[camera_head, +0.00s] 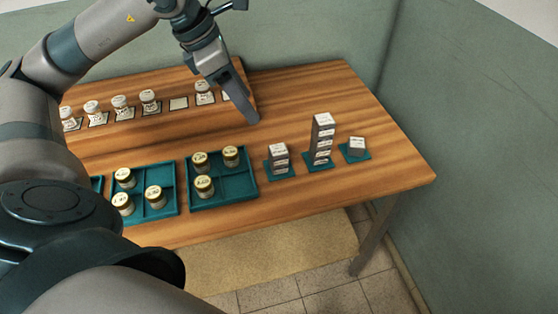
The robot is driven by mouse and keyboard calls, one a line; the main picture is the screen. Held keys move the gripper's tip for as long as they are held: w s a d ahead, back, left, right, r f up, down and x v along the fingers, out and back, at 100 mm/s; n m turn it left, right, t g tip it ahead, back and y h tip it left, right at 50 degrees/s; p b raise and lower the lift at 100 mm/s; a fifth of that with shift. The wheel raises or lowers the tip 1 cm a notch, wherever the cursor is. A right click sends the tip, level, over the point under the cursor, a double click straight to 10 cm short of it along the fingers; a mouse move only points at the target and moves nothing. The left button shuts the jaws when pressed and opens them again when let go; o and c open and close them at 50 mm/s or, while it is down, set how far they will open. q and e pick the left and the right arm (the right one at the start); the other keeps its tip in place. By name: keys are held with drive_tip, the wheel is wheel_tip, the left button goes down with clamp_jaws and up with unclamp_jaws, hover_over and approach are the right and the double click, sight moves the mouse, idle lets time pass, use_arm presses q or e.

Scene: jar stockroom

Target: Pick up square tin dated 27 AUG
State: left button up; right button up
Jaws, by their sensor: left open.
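Square tins with white labels stand on three small teal mats at the right of the table. The left mat holds a short stack (280,158), the middle mat a tall stack (322,138) of several tins, and the right mat a single low tin (357,146). The dates are too small to read, so I cannot tell which tin is dated 27 AUG. My left gripper (247,110) is open and empty, pointing down behind and left of the tin stacks, apart from them. My right gripper is not in view.
Teal divided trays (250,196) with gold-lidded jars (204,187) stand along the front. White-lidded jars (149,100) stand in a row at the back left, partly hidden by my arm. The wooden table (375,115) is clear behind the tins; walls stand behind and right.

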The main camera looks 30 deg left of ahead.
use_arm(q)
drive_tip(key=shift+f, duration=0.35)
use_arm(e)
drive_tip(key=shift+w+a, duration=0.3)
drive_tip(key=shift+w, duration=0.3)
use_arm(q)
drive_tip(key=p, duration=0.3)
hover_over(277, 150)
drive_tip(key=s+a, duration=0.1)
drive_tip(key=s, duration=0.1)
drive_tip(key=f, duration=1.1)
drive_tip(key=shift+w+a+f, duration=0.15)
drive_tip(key=shift+a, duration=0.05)
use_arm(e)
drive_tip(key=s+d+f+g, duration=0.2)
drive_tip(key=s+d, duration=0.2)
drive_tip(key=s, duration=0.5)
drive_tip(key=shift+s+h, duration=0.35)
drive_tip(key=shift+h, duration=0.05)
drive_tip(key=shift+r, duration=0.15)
